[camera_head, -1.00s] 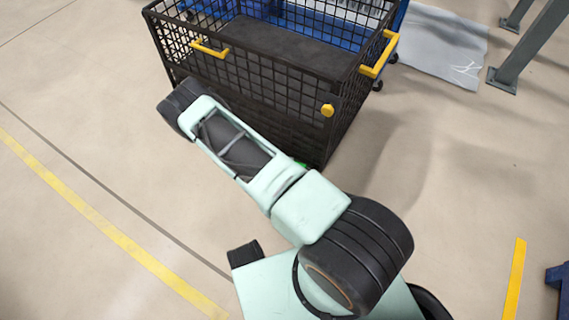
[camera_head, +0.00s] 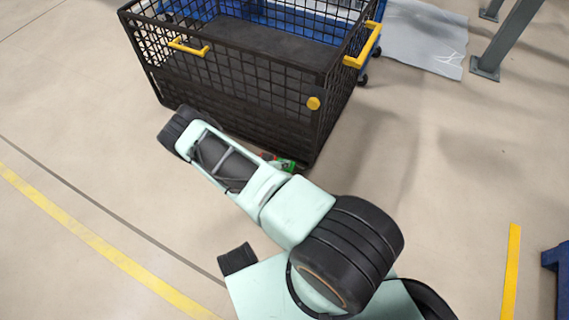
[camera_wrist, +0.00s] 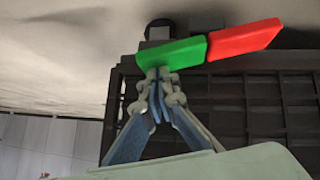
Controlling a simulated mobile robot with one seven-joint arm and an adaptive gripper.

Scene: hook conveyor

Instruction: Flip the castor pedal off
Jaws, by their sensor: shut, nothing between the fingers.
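The castor pedal has a green half (camera_wrist: 172,53) and a red half (camera_wrist: 245,40), end to end, in the wrist view. In the head view a bit of the green part (camera_head: 287,166) shows at the cart's near bottom corner, partly hidden by my arm. My gripper (camera_wrist: 160,74) is shut and empty, its fingertips at the edge of the green half, seemingly touching or very close to it. A dark castor wheel (camera_wrist: 160,29) shows behind the green half. My gripper is hidden in the head view.
The black mesh cart (camera_head: 240,95) with yellow handles (camera_head: 187,46) stands right beyond my arm. A grey post (camera_head: 505,45) and a grey sheet (camera_head: 425,40) are at the upper right.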

